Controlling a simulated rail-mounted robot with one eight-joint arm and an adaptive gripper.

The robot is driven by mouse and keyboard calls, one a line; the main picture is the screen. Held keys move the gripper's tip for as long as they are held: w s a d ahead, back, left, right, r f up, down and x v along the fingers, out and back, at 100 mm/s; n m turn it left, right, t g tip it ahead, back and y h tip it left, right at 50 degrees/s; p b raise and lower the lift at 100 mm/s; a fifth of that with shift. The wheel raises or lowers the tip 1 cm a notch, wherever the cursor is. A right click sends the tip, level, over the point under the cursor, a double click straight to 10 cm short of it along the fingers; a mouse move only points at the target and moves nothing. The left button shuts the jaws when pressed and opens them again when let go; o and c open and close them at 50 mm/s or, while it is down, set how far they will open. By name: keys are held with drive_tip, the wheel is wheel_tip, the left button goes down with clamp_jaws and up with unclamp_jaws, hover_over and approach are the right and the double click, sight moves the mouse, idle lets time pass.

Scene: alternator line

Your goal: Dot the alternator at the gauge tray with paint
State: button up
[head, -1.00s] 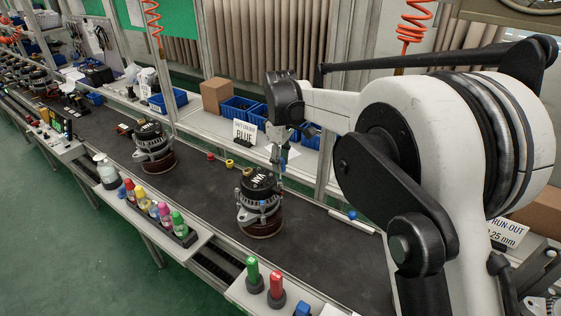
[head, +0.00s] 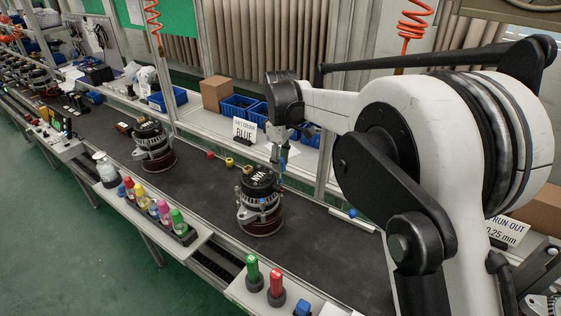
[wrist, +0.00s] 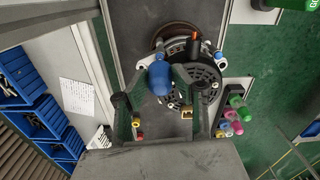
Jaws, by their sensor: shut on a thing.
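The nearest alternator (head: 260,205) stands upright on the dark conveyor, with a black top bearing white lettering and a brown base. A second alternator (head: 153,148) stands farther back at left. My gripper (head: 281,168) is beside and above the right edge of the nearest alternator's top. In the wrist view its two fingers are shut on a blue paint marker (wrist: 160,78), in front of an alternator (wrist: 200,72). I cannot tell whether the marker touches it, and no paint dot can be made out.
A sign reading BLUE (head: 244,130) stands behind the conveyor. Coloured markers (head: 165,215) stand in a front rack; green (head: 252,272) and red (head: 276,288) ones stand nearer. A white strip (head: 345,219) lies on the right conveyor side. Blue bins (head: 238,107) line the back shelf.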

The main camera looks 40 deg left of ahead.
drive_tip(key=shift+r+p, duration=1)
drive_tip(key=shift+r, duration=1.5)
